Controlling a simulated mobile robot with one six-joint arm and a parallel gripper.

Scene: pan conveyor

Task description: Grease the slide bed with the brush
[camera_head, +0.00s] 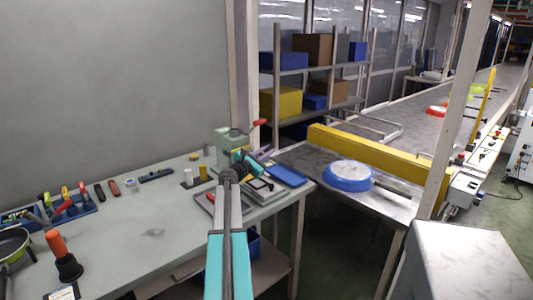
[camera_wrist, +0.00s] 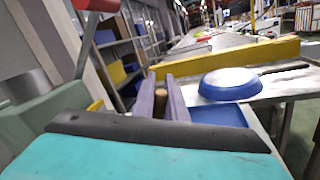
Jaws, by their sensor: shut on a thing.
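My gripper (camera_head: 266,156) is at the far right end of the grey-green workbench, beside the press-like machine (camera_head: 226,138) with a red-knobbed lever. In the wrist view, its two purple fingers (camera_wrist: 160,84) are shut on a small brown, wood-coloured piece (camera_wrist: 160,106), which looks like the brush's handle. The bristles are hidden. A low metal fixture with dark and pale parts (camera_head: 262,188), possibly the slide bed, lies on the bench below my gripper. I cannot tell whether the brush touches it.
A blue tray (camera_head: 287,174) lies right of the fixture. A blue pan (camera_head: 349,176) rests on the metal table by a yellow rail (camera_head: 378,153).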

